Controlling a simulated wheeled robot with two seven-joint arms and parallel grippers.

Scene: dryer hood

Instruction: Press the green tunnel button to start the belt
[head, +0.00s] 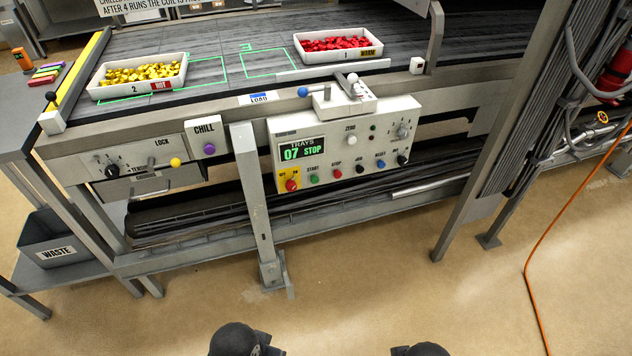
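The control panel (345,140) is a pale box on the front of the belt machine. Its green button (314,179), labelled START, sits in the lower row, between a red knob on a yellow plate (291,184) and a red STOP button (339,174). The panel's display (303,150) reads TRAYS 07 STOP. The dark belt (420,62) carries tray 2 (97,93) with yellow pieces and tray 1 (301,53) with red pieces. Only dark rounded parts of my arms show at the bottom edge, apart from the panel. Neither gripper's fingers are visible.
Black, blue and other knobs stand close beside the green button. A CHILL panel (207,137) with a purple button is to the left. A grey leg (252,200) stands just left of the control panel. A WASTE bin (50,225) is far left. The floor in front is clear.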

